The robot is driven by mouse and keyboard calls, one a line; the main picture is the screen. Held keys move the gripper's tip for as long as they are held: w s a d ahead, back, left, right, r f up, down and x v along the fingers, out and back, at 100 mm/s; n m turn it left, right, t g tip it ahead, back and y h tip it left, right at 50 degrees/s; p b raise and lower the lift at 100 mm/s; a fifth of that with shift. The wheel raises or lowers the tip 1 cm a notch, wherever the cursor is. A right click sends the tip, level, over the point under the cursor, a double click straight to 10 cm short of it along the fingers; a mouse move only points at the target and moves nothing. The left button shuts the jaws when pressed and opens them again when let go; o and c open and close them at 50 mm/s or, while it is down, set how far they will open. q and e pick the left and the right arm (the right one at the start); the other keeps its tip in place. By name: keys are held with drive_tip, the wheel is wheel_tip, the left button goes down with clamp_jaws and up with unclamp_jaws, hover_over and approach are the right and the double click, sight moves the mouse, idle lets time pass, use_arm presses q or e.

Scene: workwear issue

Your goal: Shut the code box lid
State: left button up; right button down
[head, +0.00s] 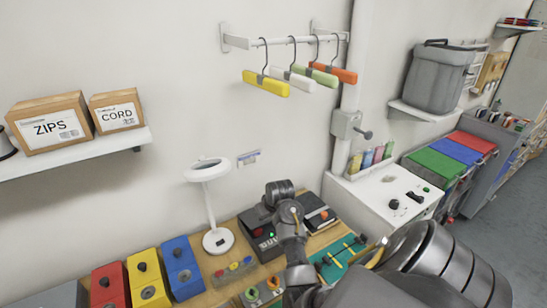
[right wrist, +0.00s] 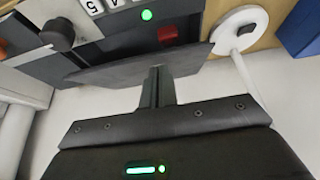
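The code box (head: 259,243) is a dark box on the wooden bench, with a red button and a green light. In the right wrist view its face (right wrist: 95,37) shows white digit tiles, the green light, the red button and a black knob. A dark flat plate (right wrist: 115,72), which looks like its lid, stands out from the box's edge and is not closed over the face. My right gripper (right wrist: 155,73) has its fingers together, with the tips at the plate; contact is hard to judge. In the head view my right arm hides part of the box. My left gripper is out of view.
A white lamp (head: 216,240) stands left of the box, beyond it blue (head: 181,268), yellow (head: 147,280) and red (head: 110,287) boxes. A black book-like case (head: 316,212) lies to the right. A hanger rail (head: 275,41) is on the wall above.

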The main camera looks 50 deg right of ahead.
drive_tip(key=shift+w+r, duration=0.1)
drive_tip(key=shift+w, duration=0.1)
drive_tip(key=r, duration=0.1)
drive_tip(key=w+r, duration=0.1)
drive_tip(key=r, duration=0.1)
drive_tip(key=shift+d, duration=0.15)
drive_tip(key=r, duration=0.4)
drive_tip(key=shift+s+r, duration=0.2)
drive_tip(key=shift+s, duration=0.1)
drive_tip(key=shift+r, duration=0.1)
idle(0.6)
